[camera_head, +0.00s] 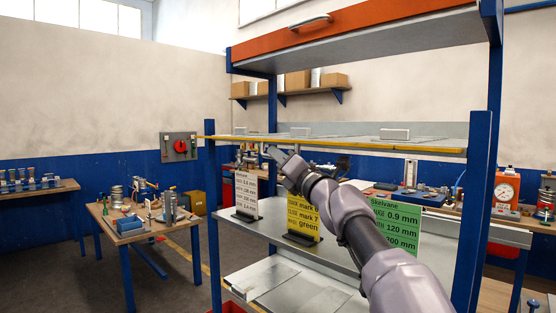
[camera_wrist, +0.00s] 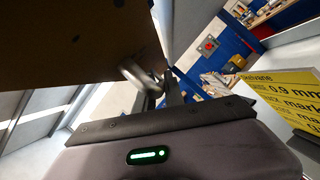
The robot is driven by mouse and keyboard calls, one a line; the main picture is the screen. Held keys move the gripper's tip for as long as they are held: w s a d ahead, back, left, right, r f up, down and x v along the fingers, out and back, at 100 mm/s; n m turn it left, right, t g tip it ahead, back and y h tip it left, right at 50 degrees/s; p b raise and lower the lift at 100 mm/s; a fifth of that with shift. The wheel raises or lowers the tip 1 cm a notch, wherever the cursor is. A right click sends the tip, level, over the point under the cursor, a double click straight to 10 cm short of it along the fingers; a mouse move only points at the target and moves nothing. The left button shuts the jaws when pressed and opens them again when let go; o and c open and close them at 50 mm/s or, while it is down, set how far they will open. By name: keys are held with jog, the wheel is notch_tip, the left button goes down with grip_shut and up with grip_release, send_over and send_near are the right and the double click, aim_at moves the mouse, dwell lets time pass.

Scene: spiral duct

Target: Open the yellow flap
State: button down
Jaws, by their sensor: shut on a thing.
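The yellow flap (camera_head: 330,144) shows in the head view as a thin yellow strip across the blue rack, roughly level and seen almost edge-on. My gripper (camera_head: 271,152) is just under this strip, left of its middle. In the wrist view a dark brown panel (camera_wrist: 60,50) fills the upper left, and a curved metal handle (camera_wrist: 138,76) stands out from it. My gripper (camera_wrist: 165,88) is shut on this handle. The fingertips are partly hidden by the handle and shadow.
An orange flap (camera_head: 350,20) with a handle is raised above. Below stand white, yellow (camera_head: 303,218) and green (camera_head: 395,228) signs on a grey shelf (camera_head: 265,232). Blue posts (camera_head: 213,210) flank the rack. A workbench (camera_head: 130,222) stands at left.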

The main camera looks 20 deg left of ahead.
dwell(0.3)
jog(key=c, duration=1.7)
grip_release()
jog(key=shift+s+d+f+b, duration=0.1)
jog(key=shift+d+f+b, duration=0.1)
jog(key=shift+b, duration=0.1)
jog(key=b+v, duration=0.4)
jog(key=v, duration=1.3)
jog(key=shift+b, duration=0.4)
jog(key=shift+o, duration=0.4)
